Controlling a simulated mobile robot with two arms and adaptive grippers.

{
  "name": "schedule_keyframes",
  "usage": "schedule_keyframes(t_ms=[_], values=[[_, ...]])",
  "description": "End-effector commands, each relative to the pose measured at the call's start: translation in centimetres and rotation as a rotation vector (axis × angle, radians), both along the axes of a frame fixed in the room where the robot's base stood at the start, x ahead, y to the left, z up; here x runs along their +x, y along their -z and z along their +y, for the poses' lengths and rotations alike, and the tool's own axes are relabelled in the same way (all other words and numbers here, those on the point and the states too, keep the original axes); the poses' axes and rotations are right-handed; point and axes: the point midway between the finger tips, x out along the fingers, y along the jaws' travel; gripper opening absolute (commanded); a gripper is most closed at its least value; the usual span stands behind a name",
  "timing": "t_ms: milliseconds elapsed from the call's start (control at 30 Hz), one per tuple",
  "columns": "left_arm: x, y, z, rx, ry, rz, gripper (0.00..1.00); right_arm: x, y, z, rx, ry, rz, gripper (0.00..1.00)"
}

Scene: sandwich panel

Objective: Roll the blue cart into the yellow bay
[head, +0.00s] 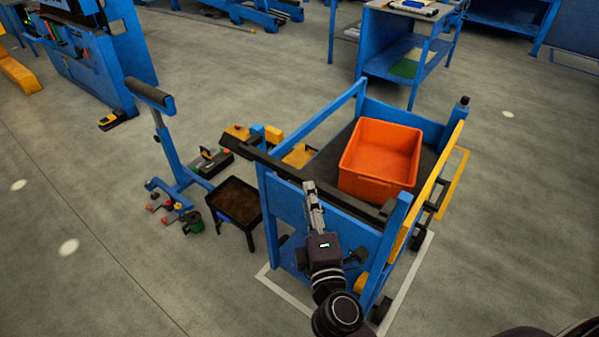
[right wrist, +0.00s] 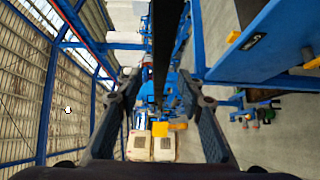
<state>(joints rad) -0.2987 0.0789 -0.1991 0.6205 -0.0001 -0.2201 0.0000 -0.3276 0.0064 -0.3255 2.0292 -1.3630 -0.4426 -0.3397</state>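The blue cart (head: 285,205) stands in the middle of the head view, with a black handle bar (head: 262,158) along its near end and a yellow rail on its right side. A yellow floor outline (head: 461,172), perhaps the bay, shows just beyond the cart's right side; the cart hides much of it. My right gripper (head: 312,190) is over the handle bar. In the right wrist view its two fingers (right wrist: 160,115) are spread apart, with the dark bar (right wrist: 161,50) between them in the picture; I cannot tell whether they touch it. My left gripper is not in view.
An orange crate (head: 372,180) rides on the cart. A white floor line (head: 411,280) runs around the cart's near end. A black tray stand (head: 236,202) and a blue roller stand (head: 170,150) are close on the left. A blue table (head: 410,60) stands behind. Floor at right is clear.

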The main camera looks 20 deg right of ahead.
Motion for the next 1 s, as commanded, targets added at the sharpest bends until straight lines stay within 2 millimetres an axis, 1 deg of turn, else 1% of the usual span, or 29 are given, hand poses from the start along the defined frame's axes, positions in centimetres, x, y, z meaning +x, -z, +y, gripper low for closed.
schedule_keyframes(t_ms=[33, 200, 300, 433, 600, 833, 867, 1000], values=[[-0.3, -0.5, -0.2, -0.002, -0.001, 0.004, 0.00, 0.8, -0.3, -0.1, -0.001, 0.000, -0.001, 0.35], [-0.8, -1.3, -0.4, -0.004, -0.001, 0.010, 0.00, 3.3, -0.3, -0.4, -0.001, -0.002, -0.002, 0.35], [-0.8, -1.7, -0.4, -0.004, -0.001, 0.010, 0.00, 4.7, -0.2, -0.6, 0.001, -0.001, 0.001, 0.35], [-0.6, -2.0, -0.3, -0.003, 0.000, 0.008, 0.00, 6.0, -0.1, -0.7, 0.001, -0.001, 0.001, 0.35], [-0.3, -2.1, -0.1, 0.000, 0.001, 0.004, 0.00, 6.7, 0.0, -0.8, 0.002, -0.001, 0.002, 0.35], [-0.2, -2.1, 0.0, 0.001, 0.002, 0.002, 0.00, 6.8, 0.1, -0.8, 0.003, -0.001, 0.002, 0.35], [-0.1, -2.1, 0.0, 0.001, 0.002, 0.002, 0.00, 6.8, 0.1, -0.8, 0.002, -0.001, 0.002, 0.33], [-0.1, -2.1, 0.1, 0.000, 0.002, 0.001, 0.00, 6.8, 0.1, -0.8, 0.002, -0.001, 0.002, 0.17]])
